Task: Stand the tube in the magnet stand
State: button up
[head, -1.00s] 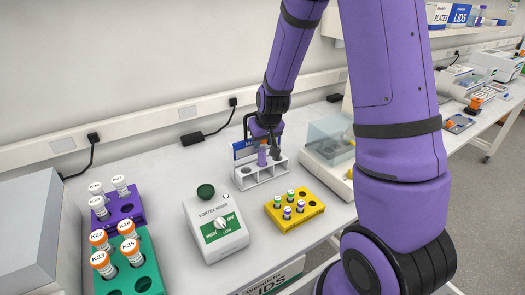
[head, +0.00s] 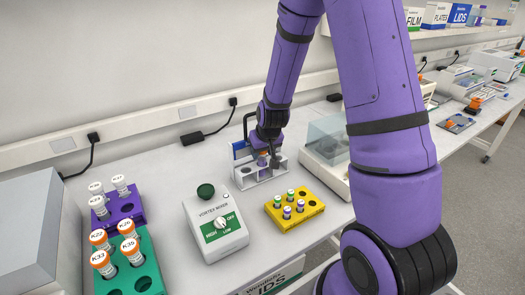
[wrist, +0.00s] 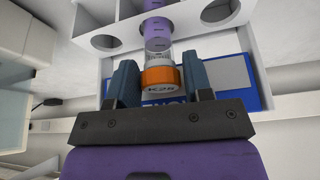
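The tube (wrist: 158,50) has an orange cap with a label starting with K2 and purple contents. In the wrist view its lower part is in a hole of the white magnet stand (wrist: 90,18), with empty holes on either side. My gripper (wrist: 161,75) is shut on the tube at its cap, one blue-grey finger on each side. In the head view my gripper (head: 268,158) is low over the magnet stand (head: 244,181), and the tube's orange cap (head: 262,157) shows beside the fingers. Whether the tube's bottom is fully seated is hidden.
A yellow rack (head: 284,222) with several small tubes stands in front of the stand. A vortex mixer (head: 216,225) is to the left, and a clear-lidded device (head: 327,140) to the right. Purple (head: 128,212) and green (head: 140,270) racks of capped tubes stand far left.

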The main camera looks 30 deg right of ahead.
jog(key=s+a+r, duration=0.2)
jog(key=s+r, duration=0.3)
jog(key=r, duration=0.3)
jog(key=s+a+r+n, duration=0.1)
jog(key=s+r, duration=0.4)
jog(key=r, duration=0.3)
jog(key=s+a+r, duration=0.2)
jog(key=s+r, duration=0.2)
jog(key=r, duration=0.4)
jog(key=s+a+r, duration=0.1)
jog(key=s+r, duration=0.2)
jog(key=s, duration=0.4)
jog(key=s+a+r, duration=0.1)
jog(key=s+r, duration=0.2)
jog(key=s, duration=0.4)
jog(key=shift+s+a+n+t+y, duration=0.3)
